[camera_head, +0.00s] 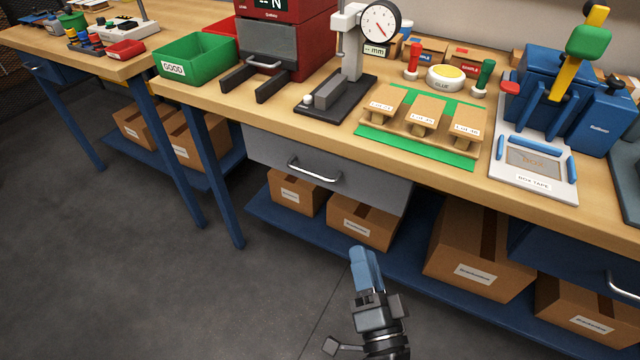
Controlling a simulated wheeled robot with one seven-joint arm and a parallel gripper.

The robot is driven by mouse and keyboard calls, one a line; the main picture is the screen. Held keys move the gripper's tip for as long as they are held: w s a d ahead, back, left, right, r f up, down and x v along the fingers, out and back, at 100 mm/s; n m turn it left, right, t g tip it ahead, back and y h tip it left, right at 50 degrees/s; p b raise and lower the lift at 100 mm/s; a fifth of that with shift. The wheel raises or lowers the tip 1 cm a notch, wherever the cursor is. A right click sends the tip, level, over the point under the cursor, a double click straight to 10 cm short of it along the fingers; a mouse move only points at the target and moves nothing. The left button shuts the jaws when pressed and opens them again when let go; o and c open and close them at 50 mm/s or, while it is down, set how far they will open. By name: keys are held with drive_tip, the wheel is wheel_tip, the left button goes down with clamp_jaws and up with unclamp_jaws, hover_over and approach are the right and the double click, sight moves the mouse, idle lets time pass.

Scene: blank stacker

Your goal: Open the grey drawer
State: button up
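The grey drawer (270,148) is set under the front edge of the wooden workbench and looks closed. Its curved metal handle (314,172) sits in the middle of its front face. My gripper (364,264) is below and to the right of the handle, apart from it, in front of the lower shelf. Its blue fingers point up in the picture. They overlap from this angle, so I cannot see whether there is a gap between them. Nothing is visibly held.
Cardboard boxes (364,222) stand on the blue lower shelf (290,222) below the drawer. A blue drawer (570,262) with a metal handle is at the right. A blue table leg (212,175) is left of the grey drawer. The grey floor in front is clear.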

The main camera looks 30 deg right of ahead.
sight(314, 181)
drive_tip(key=shift+w+d+f+m+g+h+b, duration=0.35)
drive_tip(key=shift+w+m+h, duration=0.8)
drive_tip(key=shift+w, duration=2.65)
drive_tip(key=shift+w+a+r+m+g+h+b, duration=0.1)
drive_tip(key=shift+w+m+g+h, duration=0.4)
drive_tip(key=shift+w+m, duration=2.3)
drive_tip(key=shift+w+d+f+m+g+h+b, duration=0.2)
drive_tip(key=shift+w+m+g+h, duration=0.45)
drive_tip(key=shift+w, duration=4.1)
drive_tip(key=shift+c, duration=0.5)
clamp_jaws()
